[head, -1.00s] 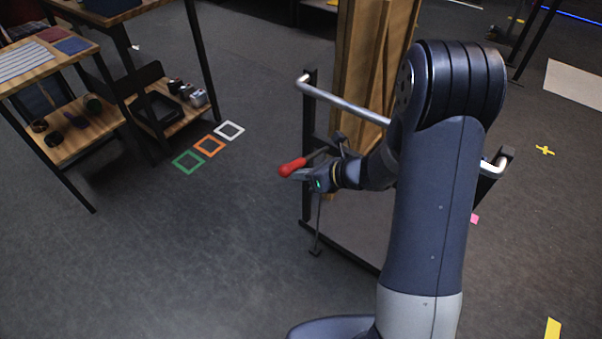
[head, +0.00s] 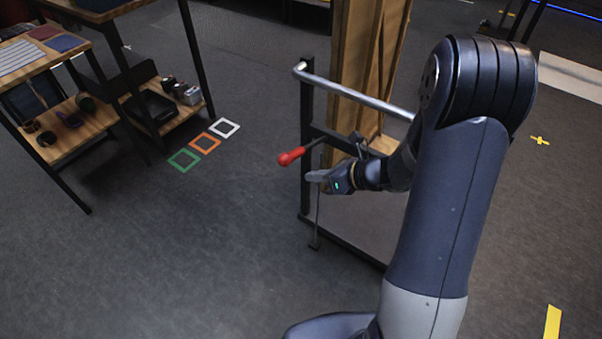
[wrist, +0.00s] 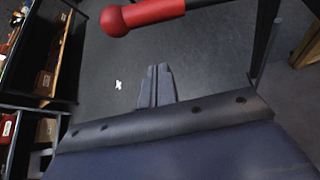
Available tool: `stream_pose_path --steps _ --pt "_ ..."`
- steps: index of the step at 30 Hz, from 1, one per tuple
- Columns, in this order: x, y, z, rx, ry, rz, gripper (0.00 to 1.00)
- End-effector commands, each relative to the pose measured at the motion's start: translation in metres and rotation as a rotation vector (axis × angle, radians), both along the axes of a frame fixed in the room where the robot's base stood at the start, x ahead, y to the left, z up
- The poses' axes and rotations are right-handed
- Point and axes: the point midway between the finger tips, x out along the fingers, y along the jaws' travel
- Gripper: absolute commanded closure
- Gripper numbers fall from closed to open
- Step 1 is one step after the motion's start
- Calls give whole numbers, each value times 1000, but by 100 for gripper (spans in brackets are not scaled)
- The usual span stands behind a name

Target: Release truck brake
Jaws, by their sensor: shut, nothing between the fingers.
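The truck (head: 352,95) has a bent silver handle bar on dark posts and carries tall wooden boards. Its brake lever has a red knob grip (head: 291,156) that sticks out to the left from the dark frame. The red grip also crosses the top of the wrist view (wrist: 145,14). My gripper (head: 314,176) is just below and right of the red grip in the head view, apart from it. In the wrist view my gripper's fingers (wrist: 157,85) are together and empty, with the red grip beyond their tips.
Wooden shelves (head: 75,135) with small items stand at the left. Green (head: 184,160), orange (head: 205,143) and white (head: 224,128) squares mark the floor beside them. The floor (head: 200,250) in front of the truck's left side is clear.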

Motion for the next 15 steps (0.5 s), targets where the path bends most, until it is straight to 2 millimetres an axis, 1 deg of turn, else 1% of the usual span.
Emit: stream_pose_path --steps 1,6,10,15 --pt "-4 -10 7 -1 -1 -4 100" --pt "-14 -31 19 -2 0 -1 100" --pt "-19 -39 23 -1 2 0 100" --pt "-21 -42 24 -1 3 2 100"
